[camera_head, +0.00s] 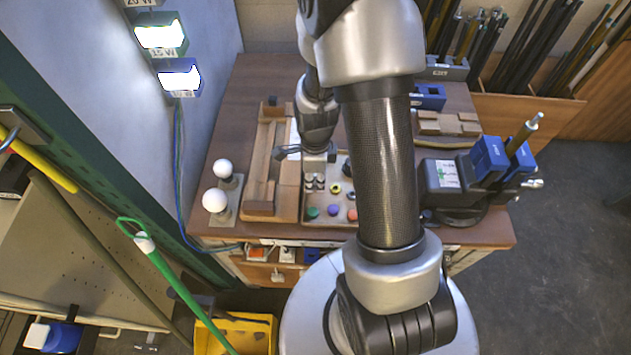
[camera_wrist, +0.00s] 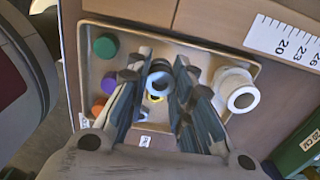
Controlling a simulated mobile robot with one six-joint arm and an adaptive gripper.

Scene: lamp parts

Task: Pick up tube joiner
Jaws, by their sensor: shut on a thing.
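My gripper (camera_wrist: 155,88) is shut on a short grey ring-shaped piece, which looks like the tube joiner (camera_wrist: 158,68), held between its fingertips in the wrist view. Its open end faces the camera. In the head view my gripper (camera_head: 319,152) is over the back part of the parts tray (camera_head: 322,223), and the held piece cannot be made out there. The same tray (camera_wrist: 88,40) lies below the fingers in the wrist view. Whether the piece touches the tray floor cannot be told.
The tray holds green (camera_head: 312,212), purple (camera_head: 333,210) and orange (camera_head: 352,215) caps. A white cylinder (camera_wrist: 235,90) is right of my fingers. Two white bulbs (camera_head: 215,200) stand left of a wooden fixture (camera_head: 262,165). A blue-jawed vise (camera_head: 455,180) is at the right.

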